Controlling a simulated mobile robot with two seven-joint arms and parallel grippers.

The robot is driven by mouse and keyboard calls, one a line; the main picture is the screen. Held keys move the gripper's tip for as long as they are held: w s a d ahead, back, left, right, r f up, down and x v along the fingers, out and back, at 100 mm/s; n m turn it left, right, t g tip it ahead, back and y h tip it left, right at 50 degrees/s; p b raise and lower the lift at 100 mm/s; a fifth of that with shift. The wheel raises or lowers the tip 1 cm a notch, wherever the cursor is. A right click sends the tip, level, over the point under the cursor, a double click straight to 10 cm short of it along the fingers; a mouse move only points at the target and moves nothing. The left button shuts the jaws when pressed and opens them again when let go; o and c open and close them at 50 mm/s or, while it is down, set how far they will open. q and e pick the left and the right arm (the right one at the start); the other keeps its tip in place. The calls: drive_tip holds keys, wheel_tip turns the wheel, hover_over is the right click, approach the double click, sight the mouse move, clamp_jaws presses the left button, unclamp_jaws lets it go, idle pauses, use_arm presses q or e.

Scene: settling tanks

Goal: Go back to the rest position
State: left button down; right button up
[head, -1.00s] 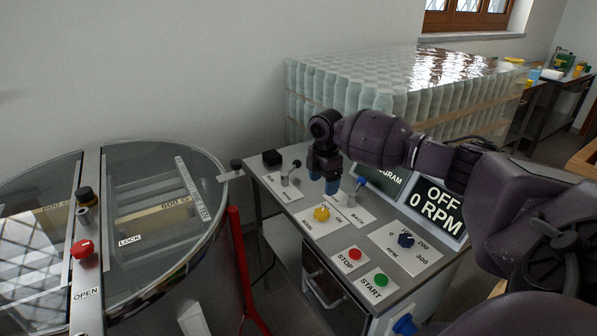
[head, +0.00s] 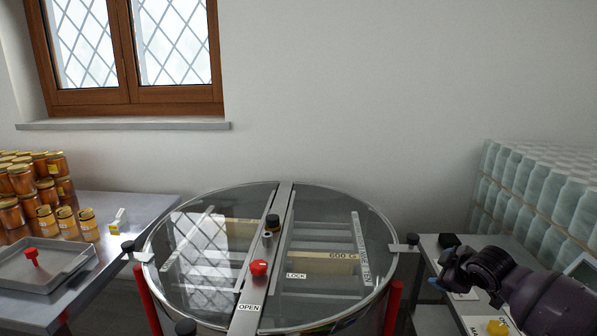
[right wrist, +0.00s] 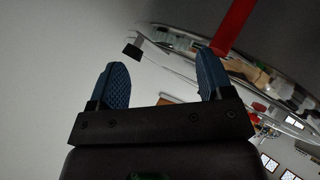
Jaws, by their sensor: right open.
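My right gripper (head: 447,276) is at the lower right of the head view, over the near left part of the control table beside the round tank. In the right wrist view its two blue fingertips (right wrist: 160,85) stand wide apart with nothing between them. The gripper is open and empty. My left gripper is not in view.
A round glass-lidded tank (head: 330,290) with a red knob (head: 259,268) stands in the middle. A steel table (head: 125,208) with honey jars (head: 88,226) and a tray (head: 75,262) is at left. Wrapped jars (head: 540,185) stand at right.

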drive_tip(key=s+a+f+m+t+y, duration=0.1)
drive_tip(key=s+a+f+m+t, duration=0.1)
drive_tip(key=s+a+f, duration=0.35)
drive_tip(key=s+a+f+m+t+y, duration=0.1)
drive_tip(key=s+a+f+m+t, duration=0.15)
drive_tip(key=s+a, duration=0.45)
drive_tip(key=s+f+m+g+h, duration=0.1)
drive_tip(key=s+f, duration=0.3)
drive_tip(key=s, duration=0.3)
drive_tip(key=s+d+f+m+g+h, duration=0.1)
drive_tip(key=s+f+m, duration=0.1)
drive_tip(key=s+f, duration=0.3)
drive_tip(key=s+d+f+m+g+h, duration=0.1)
drive_tip(key=s+f, duration=0.3)
drive_tip(key=s, duration=0.7)
drive_tip(key=shift+s+d+f+m, duration=0.15)
drive_tip(key=shift+s+d+m, duration=0.05)
drive_tip(key=shift+m, duration=0.45)
